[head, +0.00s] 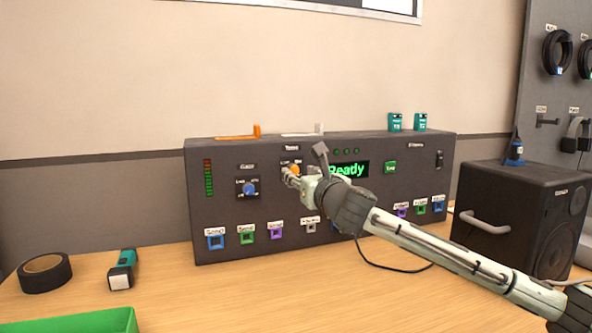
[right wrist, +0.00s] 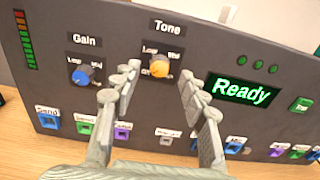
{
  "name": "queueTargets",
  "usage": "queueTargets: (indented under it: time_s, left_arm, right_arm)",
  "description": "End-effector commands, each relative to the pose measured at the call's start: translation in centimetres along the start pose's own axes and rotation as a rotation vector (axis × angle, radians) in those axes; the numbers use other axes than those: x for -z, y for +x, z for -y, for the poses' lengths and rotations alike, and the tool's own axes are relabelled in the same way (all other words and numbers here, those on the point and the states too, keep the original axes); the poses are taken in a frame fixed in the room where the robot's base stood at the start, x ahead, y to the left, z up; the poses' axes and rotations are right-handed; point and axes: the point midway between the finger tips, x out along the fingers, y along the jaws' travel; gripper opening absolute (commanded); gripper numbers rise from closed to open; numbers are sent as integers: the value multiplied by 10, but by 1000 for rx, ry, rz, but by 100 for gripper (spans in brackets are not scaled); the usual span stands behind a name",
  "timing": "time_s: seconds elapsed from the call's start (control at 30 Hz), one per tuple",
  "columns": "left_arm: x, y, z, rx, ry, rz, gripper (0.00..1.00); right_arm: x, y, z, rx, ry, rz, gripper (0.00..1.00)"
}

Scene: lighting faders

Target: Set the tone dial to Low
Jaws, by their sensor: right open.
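The tone dial (right wrist: 159,68) is an orange knob under the "Tone" label, with "Low" at its upper left and "Mid" at its upper right; a lower-left label is partly covered by the knob. In the head view the tone dial (head: 294,170) is partly hidden behind my right gripper (head: 291,175). In the right wrist view my right gripper (right wrist: 160,78) is open, its fingers apart on either side below the dial, with nothing between them. I cannot tell whether a fingertip touches the dial. My left gripper is not in view.
The blue gain dial (right wrist: 82,75) is left of the tone dial. The panel (head: 225,215) also carries a green "Ready" display (right wrist: 238,90) and a lower row of coloured sockets. A speaker (head: 515,215) stands at right; tape (head: 45,272) and a green tray (head: 90,320) are at left.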

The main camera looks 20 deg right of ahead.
Motion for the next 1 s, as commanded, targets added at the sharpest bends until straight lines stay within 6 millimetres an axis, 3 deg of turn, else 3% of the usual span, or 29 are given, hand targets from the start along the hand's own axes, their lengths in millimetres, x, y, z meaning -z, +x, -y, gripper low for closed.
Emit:
queueTargets:
  time_s: [0.2,0.53,0.87,1.0]
  left_arm:
    - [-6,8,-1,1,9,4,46]
    - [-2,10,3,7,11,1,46]
    - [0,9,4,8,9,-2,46]
    - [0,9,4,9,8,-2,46]
  right_arm:
    - [-1,25,0,-1,0,1,43]
    - [0,29,0,0,0,0,43]
    - [0,29,0,0,0,0,2]
    - [0,29,0,0,1,0,0]
